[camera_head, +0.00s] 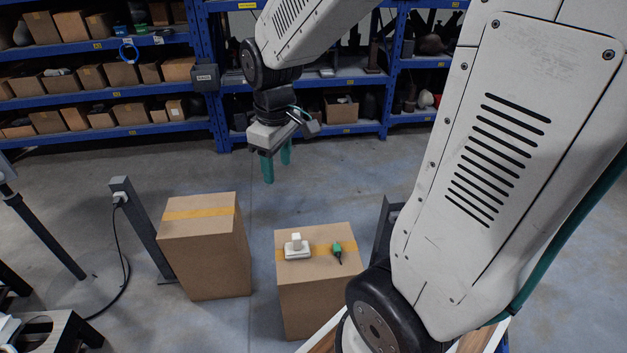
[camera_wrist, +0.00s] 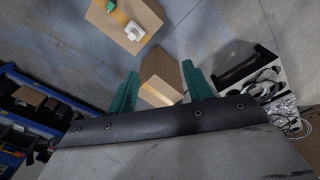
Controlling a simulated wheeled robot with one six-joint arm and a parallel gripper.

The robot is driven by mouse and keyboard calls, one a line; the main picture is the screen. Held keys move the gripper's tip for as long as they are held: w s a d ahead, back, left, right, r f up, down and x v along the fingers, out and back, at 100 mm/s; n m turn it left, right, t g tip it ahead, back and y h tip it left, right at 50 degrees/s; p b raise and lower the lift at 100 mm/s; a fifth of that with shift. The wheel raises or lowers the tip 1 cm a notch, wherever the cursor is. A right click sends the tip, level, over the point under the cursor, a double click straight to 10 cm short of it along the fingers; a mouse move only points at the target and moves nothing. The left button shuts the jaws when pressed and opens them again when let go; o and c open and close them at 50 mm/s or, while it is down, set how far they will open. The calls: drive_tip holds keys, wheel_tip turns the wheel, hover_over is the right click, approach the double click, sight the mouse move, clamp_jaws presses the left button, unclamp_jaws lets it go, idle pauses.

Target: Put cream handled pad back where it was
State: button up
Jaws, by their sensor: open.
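The cream handled pad (camera_head: 297,247) lies on top of the right cardboard box (camera_head: 318,297), a flat block with a raised grip. It also shows in the wrist view (camera_wrist: 135,31), near the top edge. My gripper (camera_head: 277,167) has green fingers, is open and empty, and hangs in the air well above the boxes, apart from the pad. In the wrist view the other cardboard box (camera_wrist: 160,72) shows between the fingers, far below them.
A small green object (camera_head: 337,250) lies right of the pad on the same box. The left cardboard box (camera_head: 204,246) has a bare taped top. A grey post (camera_head: 142,228) with a plug and cable stands left of it. Blue shelving (camera_head: 219,75) stands behind.

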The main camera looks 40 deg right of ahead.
drive_tip(key=s+a+r+m, duration=0.2)
drive_tip(key=s+r, duration=0.2)
drive_tip(key=s, duration=0.4)
drive_tip(key=s+a+r+m, duration=0.2)
drive_tip(key=s+a+r, duration=0.1)
drive_tip(key=s, duration=0.5)
drive_tip(key=shift+s+a+r, duration=0.15)
drive_tip(key=shift+s+r, duration=0.25)
drive_tip(key=shift+r, duration=0.1)
